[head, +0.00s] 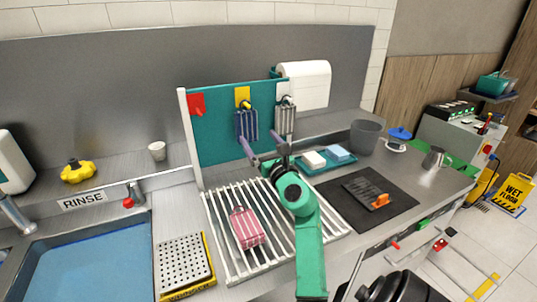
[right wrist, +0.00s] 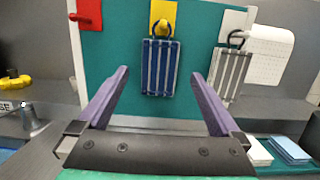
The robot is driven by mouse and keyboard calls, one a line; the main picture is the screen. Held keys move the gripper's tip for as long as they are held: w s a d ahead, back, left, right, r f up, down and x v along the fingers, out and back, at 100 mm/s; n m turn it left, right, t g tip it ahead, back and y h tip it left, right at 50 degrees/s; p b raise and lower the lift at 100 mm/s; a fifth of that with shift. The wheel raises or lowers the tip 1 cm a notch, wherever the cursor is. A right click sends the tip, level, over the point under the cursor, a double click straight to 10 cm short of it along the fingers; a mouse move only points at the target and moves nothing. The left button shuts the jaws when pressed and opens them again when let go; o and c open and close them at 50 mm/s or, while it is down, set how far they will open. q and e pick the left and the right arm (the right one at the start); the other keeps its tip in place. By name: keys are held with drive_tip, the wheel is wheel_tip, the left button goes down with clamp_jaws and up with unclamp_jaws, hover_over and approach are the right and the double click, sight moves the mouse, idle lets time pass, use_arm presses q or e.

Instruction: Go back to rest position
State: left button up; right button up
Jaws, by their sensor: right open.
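My right gripper (head: 262,148) is open and empty. Its green arm reaches up over the white slatted rack. In the right wrist view its two purple fingers (right wrist: 160,98) stand wide apart in front of the teal board. A blue striped cloth (right wrist: 159,67) hangs by a loop from the yellow hook plate (right wrist: 163,16), and appears between the fingers. It also shows in the head view (head: 247,124). A grey striped cloth (right wrist: 229,74) hangs to its right from the white hook plate. The red hook plate (head: 196,104) is bare. My left gripper is not in view.
A red striped cloth (head: 247,228) lies on the white rack (head: 228,262). A teal tray (head: 332,166) with two blocks, a grey bin (head: 365,136) and a black mat (head: 398,197) are at right. A blue sink (head: 90,262) and a perforated tray (head: 184,262) are at left.

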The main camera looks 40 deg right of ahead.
drive_tip(key=b+v, duration=0.1)
drive_tip(key=v, duration=0.6)
